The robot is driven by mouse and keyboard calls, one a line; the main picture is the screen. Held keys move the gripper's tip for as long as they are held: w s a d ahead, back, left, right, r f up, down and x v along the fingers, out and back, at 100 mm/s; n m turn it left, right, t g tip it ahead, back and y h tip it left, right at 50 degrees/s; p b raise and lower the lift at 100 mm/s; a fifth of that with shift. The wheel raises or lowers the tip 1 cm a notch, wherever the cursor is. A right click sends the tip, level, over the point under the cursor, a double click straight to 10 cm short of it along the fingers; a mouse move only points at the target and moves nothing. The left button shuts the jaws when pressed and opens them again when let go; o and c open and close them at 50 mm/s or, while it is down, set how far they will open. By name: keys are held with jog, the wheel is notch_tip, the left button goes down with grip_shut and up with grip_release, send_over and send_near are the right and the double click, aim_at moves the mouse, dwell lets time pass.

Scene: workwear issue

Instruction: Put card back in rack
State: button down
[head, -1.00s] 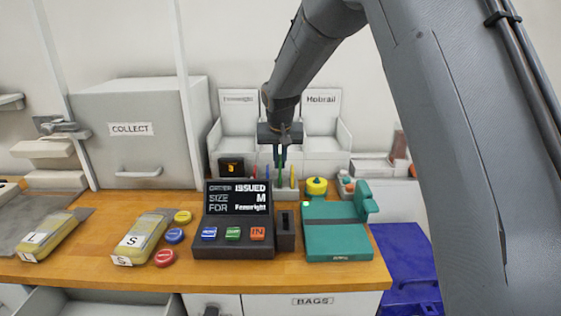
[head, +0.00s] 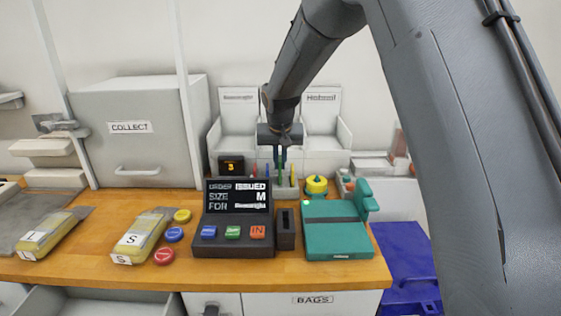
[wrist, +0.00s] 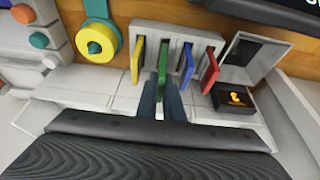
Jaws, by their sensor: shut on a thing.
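My gripper (wrist: 161,92) is shut on a green card (wrist: 163,79), with one finger on each side of it. The card stands upright at the grey card rack (wrist: 178,31), in line between the yellow card (wrist: 136,60) and the blue card (wrist: 187,64). A red card (wrist: 210,72) is at the far end of the row. I cannot tell how deep the green card sits in its slot. In the head view my gripper (head: 281,161) points down over the rack (head: 286,192), behind the order terminal.
The order terminal (head: 233,246) with a card slot block (head: 285,229) stands in front of the rack. A teal device (head: 336,238) and a yellow round knob (head: 316,185) are to the right. A small black display (wrist: 236,101) is beside the rack. Two chair-like bins (head: 322,110) stand behind.

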jog(key=shift+f+b, duration=0.65)
jog(key=shift+f, duration=0.7)
dwell(0.6)
jog(key=c, duration=1.8)
grip_release()
jog(key=shift+r, duration=0.15)
jog(key=shift+r+p, duration=2.65)
jog(key=shift+r, duration=1.75)
